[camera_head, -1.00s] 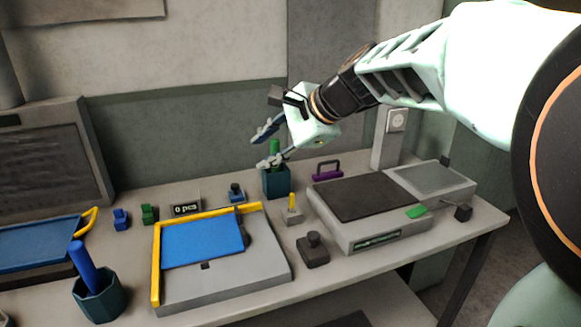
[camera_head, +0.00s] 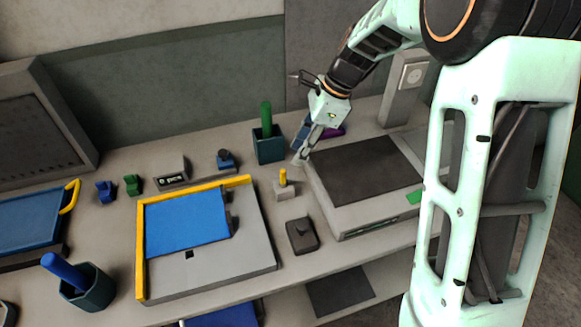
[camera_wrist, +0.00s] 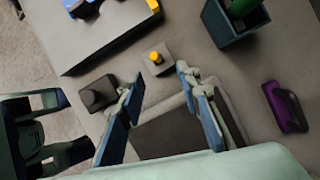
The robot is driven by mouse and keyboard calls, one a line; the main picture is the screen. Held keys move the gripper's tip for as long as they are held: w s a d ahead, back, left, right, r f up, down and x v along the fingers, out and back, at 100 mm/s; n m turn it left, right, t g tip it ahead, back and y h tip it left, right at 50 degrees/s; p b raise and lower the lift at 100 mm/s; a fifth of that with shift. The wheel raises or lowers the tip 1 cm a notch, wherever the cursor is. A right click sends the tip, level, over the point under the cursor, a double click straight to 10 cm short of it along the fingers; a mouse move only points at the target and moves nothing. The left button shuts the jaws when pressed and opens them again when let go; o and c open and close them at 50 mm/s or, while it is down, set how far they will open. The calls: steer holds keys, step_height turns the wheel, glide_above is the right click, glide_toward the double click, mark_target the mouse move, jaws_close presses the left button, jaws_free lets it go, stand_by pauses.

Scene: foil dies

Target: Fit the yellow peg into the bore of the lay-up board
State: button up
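The yellow peg (camera_head: 283,177) stands upright in a small grey block (camera_head: 285,191) on the bench; it also shows in the wrist view (camera_wrist: 154,56). The lay-up board (camera_head: 245,262) is grey, with a yellow edge rail and a blue sheet on top, left of the peg. A small dark square (camera_head: 189,254) shows on the board; I cannot tell whether it is the bore. My gripper (camera_head: 302,157) is low, behind and right of the peg. In the wrist view its two fingers (camera_wrist: 158,86) are wide apart and empty, with the peg beyond their tips.
A teal holder (camera_head: 268,148) with a green rod stands behind the peg. A black knobbed block (camera_head: 302,236) sits in front, and a grey machine with a dark top (camera_head: 362,170) to the right. A purple handle (camera_wrist: 286,107) lies near my gripper.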

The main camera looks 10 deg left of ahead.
mark_target(283, 175)
steer(key=x, duration=1)
steer(key=shift+s+a, duration=0.15)
steer(key=shift+s, duration=0.25)
steer(key=shift+c, duration=0.6)
jaws_close()
